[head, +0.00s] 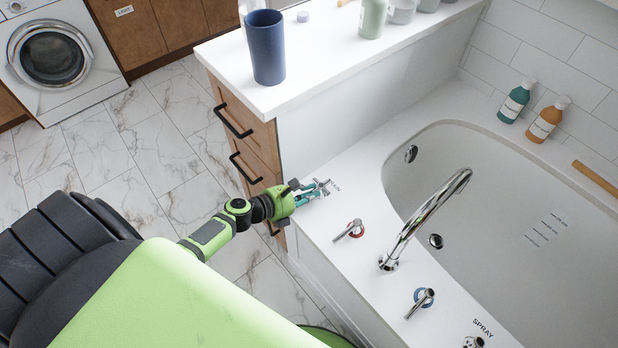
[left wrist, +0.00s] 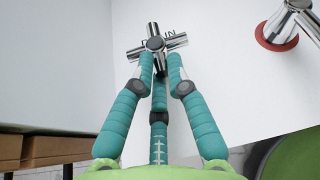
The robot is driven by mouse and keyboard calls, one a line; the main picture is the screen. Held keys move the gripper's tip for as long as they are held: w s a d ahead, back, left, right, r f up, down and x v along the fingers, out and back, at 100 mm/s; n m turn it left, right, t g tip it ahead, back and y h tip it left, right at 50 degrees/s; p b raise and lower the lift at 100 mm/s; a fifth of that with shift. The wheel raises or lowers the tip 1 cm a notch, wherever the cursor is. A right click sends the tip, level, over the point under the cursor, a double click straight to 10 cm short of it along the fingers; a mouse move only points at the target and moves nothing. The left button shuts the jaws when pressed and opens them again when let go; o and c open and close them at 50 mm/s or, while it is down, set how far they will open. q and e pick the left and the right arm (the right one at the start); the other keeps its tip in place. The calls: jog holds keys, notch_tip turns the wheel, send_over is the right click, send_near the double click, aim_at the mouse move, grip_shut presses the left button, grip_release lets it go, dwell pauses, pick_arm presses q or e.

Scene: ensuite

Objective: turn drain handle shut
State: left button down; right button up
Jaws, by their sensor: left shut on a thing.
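The drain handle (head: 323,185) is a small chrome cross on the white tub deck, at the end near the cabinet. Dark lettering beside it is partly covered. The left wrist view shows the cross handle (left wrist: 155,43) at top centre, over the letters. My left gripper (head: 311,191) reaches it from the left, low over the deck. In the left wrist view its teal fingers (left wrist: 160,64) are closed in around the near arm of the cross, which is partly hidden between the tips. My right gripper is in neither view.
A tap handle with a red ring (head: 349,230) stands close by, then the tall curved faucet (head: 425,217) and a blue-ringed handle (head: 420,302). The white bathtub (head: 480,190) lies beyond. A cabinet with black pulls (head: 240,140) borders my left arm; a blue cup (head: 267,47) stands on top.

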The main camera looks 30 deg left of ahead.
pick_arm(q)
jog(key=shift+d, duration=0.1)
jog(key=c, duration=1.3)
grip_release()
jog(key=v, duration=1.2)
jog(key=shift+r, duration=0.15)
